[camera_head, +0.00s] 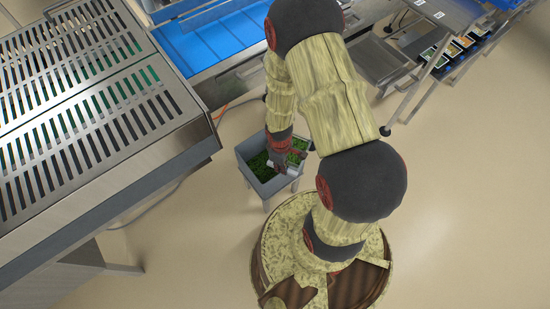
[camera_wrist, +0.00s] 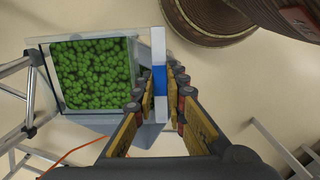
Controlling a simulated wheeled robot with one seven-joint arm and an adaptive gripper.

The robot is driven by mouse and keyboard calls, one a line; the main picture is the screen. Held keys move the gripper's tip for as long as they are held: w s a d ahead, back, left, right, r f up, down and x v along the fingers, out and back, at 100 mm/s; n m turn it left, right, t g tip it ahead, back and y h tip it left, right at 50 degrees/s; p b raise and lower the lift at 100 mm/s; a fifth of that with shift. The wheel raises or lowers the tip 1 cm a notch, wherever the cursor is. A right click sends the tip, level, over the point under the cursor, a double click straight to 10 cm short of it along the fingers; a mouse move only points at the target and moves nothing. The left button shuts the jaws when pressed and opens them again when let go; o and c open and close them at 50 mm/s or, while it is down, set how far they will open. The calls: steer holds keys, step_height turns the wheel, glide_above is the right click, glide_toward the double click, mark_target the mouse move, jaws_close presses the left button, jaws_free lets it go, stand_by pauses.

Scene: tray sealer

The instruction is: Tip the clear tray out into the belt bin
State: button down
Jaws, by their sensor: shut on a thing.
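The grey belt bin (camera_head: 248,180) stands on legs in the middle of the head view, with green pieces inside. My gripper (camera_head: 282,163) is low over the bin and partly hides its inside. In the wrist view my gripper (camera_wrist: 162,82) is shut on a pale part of the clear tray (camera_wrist: 158,45), seen nearly edge-on as an upright strip with a blue patch between the fingers. Green pieces (camera_wrist: 92,75) fill a square area left of the strip. The tray's tilt and whether anything is in it cannot be told.
A large slotted steel machine (camera_head: 90,110) stands left of the bin, close to it. A blue belt (camera_head: 205,42) lies behind. A rack with several filled trays (camera_head: 450,50) is at the upper right. The floor (camera_head: 460,200) to the right is clear.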

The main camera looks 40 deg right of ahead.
steer(key=shift+s, duration=0.1)
steer(key=shift+f+g+h+b, duration=0.2)
steer(key=shift+g+h+b, duration=0.2)
steer(key=shift+g+b, duration=0.4)
steer(key=shift+w+a+g+h+b, duration=0.15)
steer(key=shift+w+g+h+b, duration=0.15)
steer(key=shift+g+h+b, duration=0.4)
steer(key=shift+g, duration=0.3)
steer(key=shift+r, duration=0.1)
steer(key=shift+w+a+r+g+h, duration=0.2)
steer(key=shift+w+g+h, duration=0.25)
steer(key=shift+g, duration=0.35)
steer(key=shift+w+a+r+g+h, duration=0.2)
steer(key=shift+g+h, duration=0.35)
steer(key=shift+g, duration=0.25)
steer(key=shift+w+a+g+h+b, duration=0.25)
steer(key=shift+w+g+h+b, duration=0.25)
steer(key=shift+g, duration=0.4)
steer(key=shift+g+h, duration=0.3)
